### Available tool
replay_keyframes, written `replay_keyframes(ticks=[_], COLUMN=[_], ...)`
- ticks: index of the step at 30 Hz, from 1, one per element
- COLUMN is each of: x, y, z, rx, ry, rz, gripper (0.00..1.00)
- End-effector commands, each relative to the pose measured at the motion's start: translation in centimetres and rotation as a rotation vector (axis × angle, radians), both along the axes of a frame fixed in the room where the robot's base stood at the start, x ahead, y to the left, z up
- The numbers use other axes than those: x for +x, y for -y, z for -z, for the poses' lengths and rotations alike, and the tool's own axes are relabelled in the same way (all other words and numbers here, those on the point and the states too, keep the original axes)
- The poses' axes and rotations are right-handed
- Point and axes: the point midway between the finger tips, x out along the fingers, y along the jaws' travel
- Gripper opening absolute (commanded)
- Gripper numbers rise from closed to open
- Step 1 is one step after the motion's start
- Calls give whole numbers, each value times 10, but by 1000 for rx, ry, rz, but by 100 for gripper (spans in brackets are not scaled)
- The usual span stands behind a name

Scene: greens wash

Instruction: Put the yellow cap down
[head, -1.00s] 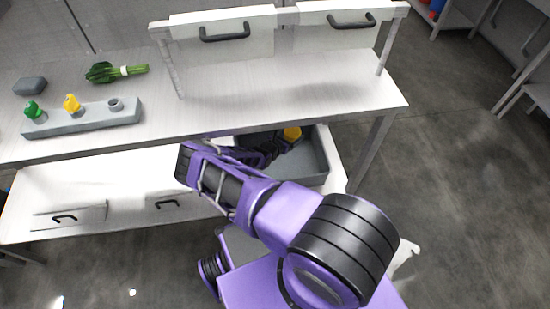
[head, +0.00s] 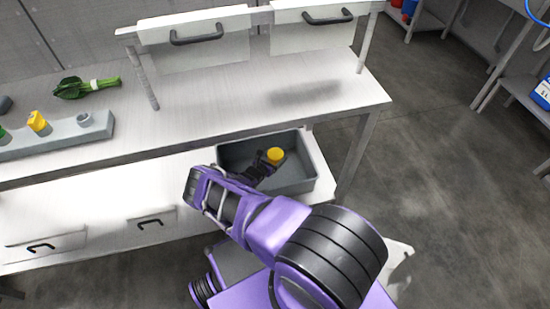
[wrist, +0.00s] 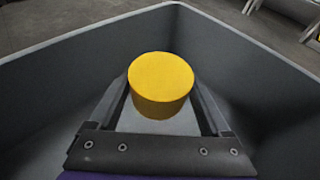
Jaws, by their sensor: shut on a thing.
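The yellow cap (wrist: 160,80) is a short round cylinder between the two fingers of my gripper (wrist: 163,100) in the wrist view. The fingers are shut on its sides. In the head view the yellow cap (head: 275,155) shows inside the grey bin of the open drawer, with my gripper (head: 268,163) reaching to it from the left front. The cap's top is level and its underside is hidden. I cannot tell whether it touches the bin floor.
The grey bin (head: 308,184) has tall walls around my gripper. The worktop (head: 240,110) lies behind and above it. A grey holder (head: 60,143) with a yellow-topped item (head: 37,121) and leafy greens (head: 85,88) are at the left. The worktop's right side is clear.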

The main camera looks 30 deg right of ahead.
Motion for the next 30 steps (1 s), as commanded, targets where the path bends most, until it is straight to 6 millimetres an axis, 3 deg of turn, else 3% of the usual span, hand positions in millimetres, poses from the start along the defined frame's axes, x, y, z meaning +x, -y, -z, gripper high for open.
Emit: replay_keyframes(ticks=[17, 18, 21, 30], x=[0, 0, 0, 0], y=[0, 0, 0, -1], z=[11, 11, 12, 10], rx=[-1, -1, 0, 0], ry=[1, 1, 0, 0], rz=[0, 0, 0, -1], gripper=[15, 84, 100, 100])
